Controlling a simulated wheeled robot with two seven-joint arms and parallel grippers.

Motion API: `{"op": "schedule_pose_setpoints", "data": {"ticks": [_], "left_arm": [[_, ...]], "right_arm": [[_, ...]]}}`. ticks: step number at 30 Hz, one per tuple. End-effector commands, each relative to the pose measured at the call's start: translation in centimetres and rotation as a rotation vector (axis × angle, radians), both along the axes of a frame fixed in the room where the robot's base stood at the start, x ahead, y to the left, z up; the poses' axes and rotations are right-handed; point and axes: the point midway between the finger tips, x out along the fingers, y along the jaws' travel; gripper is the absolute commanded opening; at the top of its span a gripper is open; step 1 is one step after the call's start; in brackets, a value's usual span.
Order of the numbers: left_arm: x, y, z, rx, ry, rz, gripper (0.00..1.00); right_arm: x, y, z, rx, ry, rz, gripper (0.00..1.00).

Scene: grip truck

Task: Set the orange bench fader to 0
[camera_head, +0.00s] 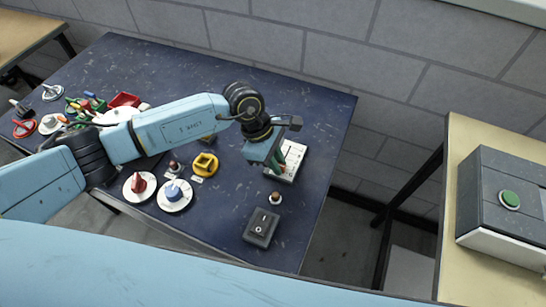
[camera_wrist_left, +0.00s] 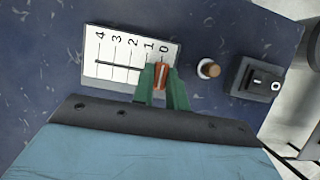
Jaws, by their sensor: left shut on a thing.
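The fader panel (camera_wrist_left: 105,45) is a white plate on the dark blue bench, with a slot and a scale from 4 to 0. It also shows in the head view (camera_head: 296,154), partly hidden by my gripper. The orange fader knob (camera_wrist_left: 161,75) stands at the 0 end of the scale, close to the 0 mark. My left gripper (camera_wrist_left: 162,82) is shut on the knob, with one green finger on each side. In the head view my left gripper (camera_head: 279,164) reaches down at the panel. My right gripper is not in view.
A small brown-topped button (camera_wrist_left: 208,68) and a dark rocker switch (camera_wrist_left: 257,80) stand beside the panel. A yellow part (camera_head: 205,164), a blue knob (camera_head: 174,194) and a red knob (camera_head: 139,185) lie left of it. A grey box with a green button (camera_head: 509,199) stands on another table.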

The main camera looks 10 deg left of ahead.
Motion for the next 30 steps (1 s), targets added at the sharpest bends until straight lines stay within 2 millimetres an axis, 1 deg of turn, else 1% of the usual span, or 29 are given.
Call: {"op": "schedule_pose_setpoints", "data": {"ticks": [2, 3, 7, 8, 16, 20, 23, 30], "left_arm": [[-0.3, 0.1, -0.1, 0.004, 0.009, -0.004, 0.00], [-0.4, 0.1, -0.1, 0.004, 0.010, -0.003, 0.17], [-0.4, 0.2, -0.1, 0.004, 0.009, -0.002, 0.34], [-0.3, 0.1, -0.1, 0.004, 0.009, -0.002, 0.36], [-0.2, 0.2, 0.0, 0.002, 0.006, 0.000, 0.36], [-0.1, 0.6, 0.9, 0.002, 0.003, 0.001, 0.36], [0.1, 1.2, 2.5, 0.002, 0.001, 0.000, 0.36], [0.5, 3.3, 7.5, 0.002, 0.002, 0.000, 0.36]], "right_arm": [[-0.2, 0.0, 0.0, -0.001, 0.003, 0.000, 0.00], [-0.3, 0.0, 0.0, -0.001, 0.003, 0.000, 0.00], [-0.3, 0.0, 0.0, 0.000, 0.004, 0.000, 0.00], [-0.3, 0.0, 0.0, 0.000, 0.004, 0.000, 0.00], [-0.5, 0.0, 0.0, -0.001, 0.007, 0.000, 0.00], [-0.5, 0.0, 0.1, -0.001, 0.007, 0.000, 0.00], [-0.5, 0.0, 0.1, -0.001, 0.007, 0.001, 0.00], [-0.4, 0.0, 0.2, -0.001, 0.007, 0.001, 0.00]]}}
